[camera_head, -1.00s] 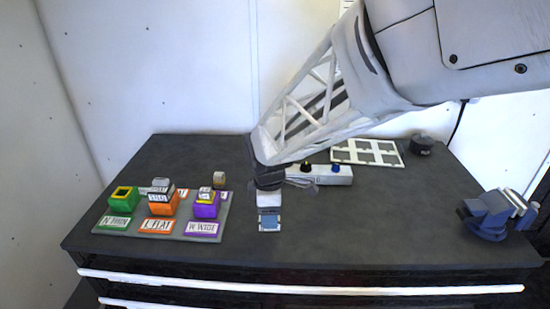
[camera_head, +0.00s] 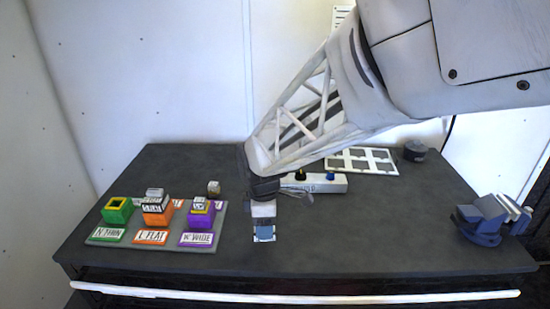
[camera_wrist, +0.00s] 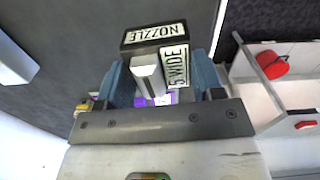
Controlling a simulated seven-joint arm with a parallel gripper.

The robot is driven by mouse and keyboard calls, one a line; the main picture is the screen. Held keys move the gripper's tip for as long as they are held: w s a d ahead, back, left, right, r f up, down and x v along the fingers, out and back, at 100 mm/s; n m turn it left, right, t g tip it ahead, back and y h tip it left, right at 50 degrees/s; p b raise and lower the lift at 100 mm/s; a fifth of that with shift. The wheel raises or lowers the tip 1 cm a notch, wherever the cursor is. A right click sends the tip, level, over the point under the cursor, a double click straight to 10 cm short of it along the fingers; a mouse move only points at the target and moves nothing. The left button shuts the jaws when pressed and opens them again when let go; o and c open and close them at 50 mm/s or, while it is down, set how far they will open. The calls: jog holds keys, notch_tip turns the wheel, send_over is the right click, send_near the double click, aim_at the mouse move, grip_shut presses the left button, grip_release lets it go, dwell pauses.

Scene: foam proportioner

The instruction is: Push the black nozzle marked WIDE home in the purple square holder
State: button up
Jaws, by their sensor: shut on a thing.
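My gripper (camera_head: 264,236) is shut on the black nozzle marked WIDE (camera_wrist: 148,48). In the wrist view, the nozzle's white labels read NOZZLE and WIDE, and it sits between the blue fingers. In the head view my gripper points down over the table, right of the purple square holder (camera_head: 195,220) and apart from it. The held nozzle cannot be made out there. The holder stands on a grey board behind a W WIDE plate (camera_head: 197,239). It has a yellow rim, and a small white-labelled block shows at its top; I cannot tell whether the block is inside or behind.
A green holder (camera_head: 117,213) with an open top and an orange holder (camera_head: 157,217) bearing a labelled black block share the grey board (camera_head: 205,248). A white bar with knobs (camera_head: 325,184) lies behind my gripper. A blue vise (camera_head: 482,218) stands far right. The middle right table is clear.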

notch_tip(320, 180, up, 10)
jog(key=m, duration=0.1)
send_over(199, 200)
jog(key=shift+f, duration=0.25)
jog(key=shift+f, duration=3.7)
jog(key=shift+f, duration=0.55)
jog(key=o, duration=1.2)
jog(key=shift+r, duration=0.15)
